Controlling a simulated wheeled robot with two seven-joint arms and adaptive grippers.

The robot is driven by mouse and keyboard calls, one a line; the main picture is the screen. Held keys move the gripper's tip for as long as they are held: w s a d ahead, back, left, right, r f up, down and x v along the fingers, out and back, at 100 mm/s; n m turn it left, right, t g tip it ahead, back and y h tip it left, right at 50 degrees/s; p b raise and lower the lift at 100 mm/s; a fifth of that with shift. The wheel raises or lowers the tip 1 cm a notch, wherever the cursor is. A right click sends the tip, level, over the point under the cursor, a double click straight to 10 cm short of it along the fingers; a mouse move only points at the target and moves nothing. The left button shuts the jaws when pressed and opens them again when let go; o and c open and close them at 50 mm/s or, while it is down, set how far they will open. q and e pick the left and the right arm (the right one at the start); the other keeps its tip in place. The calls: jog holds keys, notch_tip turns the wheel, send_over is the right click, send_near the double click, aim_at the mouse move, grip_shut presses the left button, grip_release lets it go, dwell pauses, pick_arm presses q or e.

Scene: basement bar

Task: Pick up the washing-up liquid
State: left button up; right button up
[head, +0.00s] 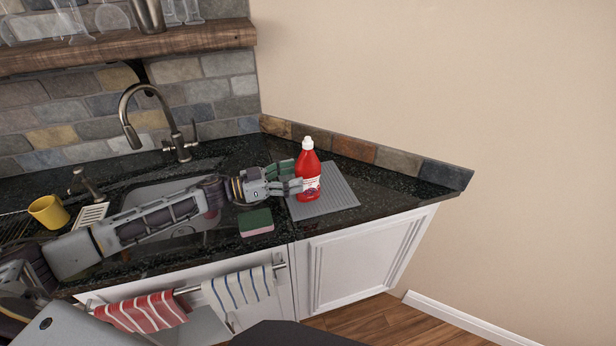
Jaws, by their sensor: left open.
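The washing-up liquid (309,172) is a red bottle with a white cap and a pale label. It stands upright on a grey ribbed mat (339,197) at the right part of the dark counter. My left gripper (291,177) is open at the left side of the bottle, with its fingers reaching to it. One finger overlaps the bottle's edge in the picture; I cannot tell whether it touches. My right gripper is not in view.
A green-topped sponge (256,222) lies on the counter in front of my left gripper. The sink, a tall faucet (132,113) and a yellow cup (48,212) are to the left. Striped towels (240,290) hang on the front rail. The counter's right end is clear.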

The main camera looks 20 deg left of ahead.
aim_at(308, 172)
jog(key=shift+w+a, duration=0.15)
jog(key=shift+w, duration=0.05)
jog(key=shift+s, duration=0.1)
pick_arm(q)
jog(key=x, duration=0.3)
jog(key=shift+w+p, duration=0.1)
jog(key=shift+p, duration=0.25)
jog(key=shift+w+d, duration=0.4)
jog(key=shift+d, duration=0.15)
jog(key=shift+w+d, duration=0.2)
jog(key=shift+d, duration=0.1)
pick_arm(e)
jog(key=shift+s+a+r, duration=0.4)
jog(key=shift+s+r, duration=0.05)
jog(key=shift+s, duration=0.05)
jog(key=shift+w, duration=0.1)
pick_arm(q)
jog(key=c, duration=1.2)
grip_shut()
